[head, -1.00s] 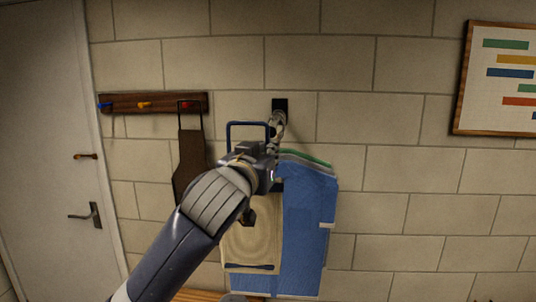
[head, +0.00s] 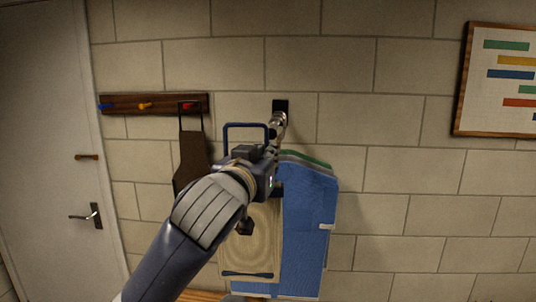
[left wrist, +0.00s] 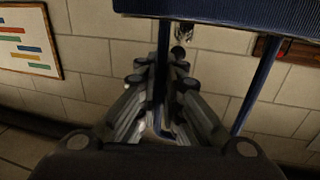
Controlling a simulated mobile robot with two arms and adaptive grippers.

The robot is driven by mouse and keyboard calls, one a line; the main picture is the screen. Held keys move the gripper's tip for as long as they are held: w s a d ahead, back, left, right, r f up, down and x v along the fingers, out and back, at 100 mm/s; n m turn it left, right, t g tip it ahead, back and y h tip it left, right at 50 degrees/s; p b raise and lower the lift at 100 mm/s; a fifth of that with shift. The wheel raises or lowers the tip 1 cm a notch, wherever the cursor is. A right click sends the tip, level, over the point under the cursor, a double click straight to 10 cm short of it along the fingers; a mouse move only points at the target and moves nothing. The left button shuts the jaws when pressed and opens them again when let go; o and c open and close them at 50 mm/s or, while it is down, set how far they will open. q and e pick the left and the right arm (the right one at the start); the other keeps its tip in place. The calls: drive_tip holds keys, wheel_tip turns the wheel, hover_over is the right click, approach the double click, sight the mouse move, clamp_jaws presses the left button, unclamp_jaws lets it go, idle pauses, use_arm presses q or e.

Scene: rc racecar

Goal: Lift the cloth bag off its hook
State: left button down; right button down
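The cloth bag (head: 252,240) is beige with dark blue trim and hangs by the wall in the head view. Its blue handle (head: 246,125) loops up beside the dark wall hook (head: 280,107). My left gripper (head: 274,148) is at the bag's top, just below the hook, and hides much of that area. In the left wrist view its fingers (left wrist: 168,65) are close together, with a side of the blue handle (left wrist: 258,80) between them, apparently shut on it. Whether the handle touches the hook is hidden. My right gripper is not in view.
A blue garment (head: 308,215) with a green hanger edge hangs just right of the bag. A wooden peg rail (head: 165,104) with a brown apron (head: 192,155) is to the left, beside a door (head: 45,150). A framed chart (head: 500,80) is far right; the wall between is bare.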

use_arm(q)
drive_tip(key=d+v, duration=0.1)
drive_tip(key=v, duration=0.5)
drive_tip(key=shift+s, duration=0.15)
idle(0.4)
drive_tip(key=shift+d, duration=0.1)
